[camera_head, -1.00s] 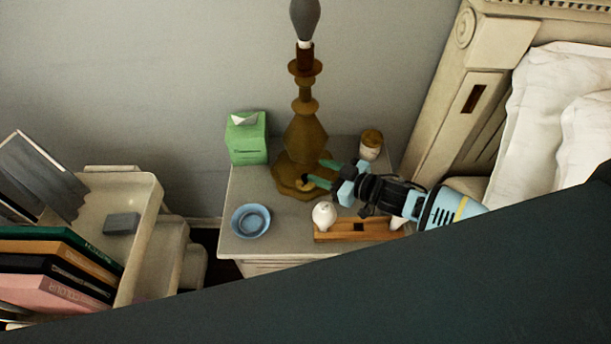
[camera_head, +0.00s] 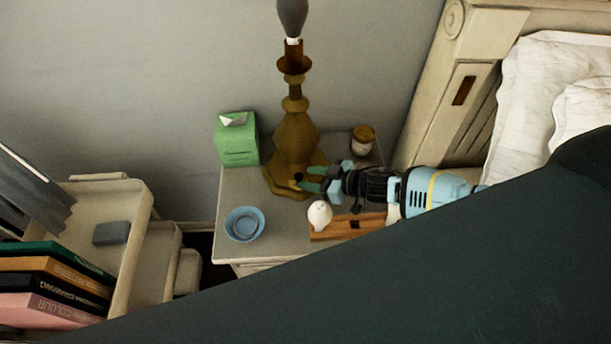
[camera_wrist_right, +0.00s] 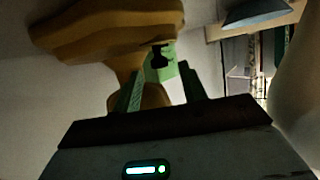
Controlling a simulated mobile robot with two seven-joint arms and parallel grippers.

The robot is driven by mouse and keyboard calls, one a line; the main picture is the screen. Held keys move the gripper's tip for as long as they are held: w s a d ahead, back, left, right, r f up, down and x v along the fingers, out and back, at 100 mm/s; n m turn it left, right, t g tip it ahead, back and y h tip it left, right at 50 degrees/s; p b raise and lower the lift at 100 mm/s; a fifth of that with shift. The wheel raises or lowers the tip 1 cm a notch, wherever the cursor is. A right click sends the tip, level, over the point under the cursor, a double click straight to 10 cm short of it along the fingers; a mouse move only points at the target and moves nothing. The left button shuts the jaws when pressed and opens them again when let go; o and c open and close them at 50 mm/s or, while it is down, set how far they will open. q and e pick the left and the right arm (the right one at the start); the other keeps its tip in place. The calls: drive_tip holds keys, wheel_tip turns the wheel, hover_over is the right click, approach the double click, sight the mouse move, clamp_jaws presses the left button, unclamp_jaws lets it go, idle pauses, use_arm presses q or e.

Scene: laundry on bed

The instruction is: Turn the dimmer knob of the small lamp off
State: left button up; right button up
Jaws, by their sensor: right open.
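The small lamp (camera_head: 296,135) has a turned brass-brown body and a grey bulb (camera_head: 292,16). It stands upright at the back of the bedside table (camera_head: 236,195). Its small dark dimmer knob (camera_head: 298,178) is low on the front of the base. The knob (camera_wrist_right: 160,54) also shows in the right wrist view, between and just beyond the green fingers. My right gripper (camera_head: 306,180) is open at the lamp base, coming from the right. In the wrist view its fingers (camera_wrist_right: 163,85) are apart with nothing held. I cannot tell whether they touch the knob. My left gripper is out of view.
A green tissue box (camera_head: 238,143) stands left of the lamp and a lidded jar (camera_head: 362,141) right of it. A blue bowl (camera_head: 245,224), a white bird-like figure (camera_head: 319,215) and a wooden tray (camera_head: 350,228) are in front. Books (camera_head: 50,283) lie at lower left.

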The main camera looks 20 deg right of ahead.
sight(299, 178)
drive_tip(key=shift+x, duration=1.05)
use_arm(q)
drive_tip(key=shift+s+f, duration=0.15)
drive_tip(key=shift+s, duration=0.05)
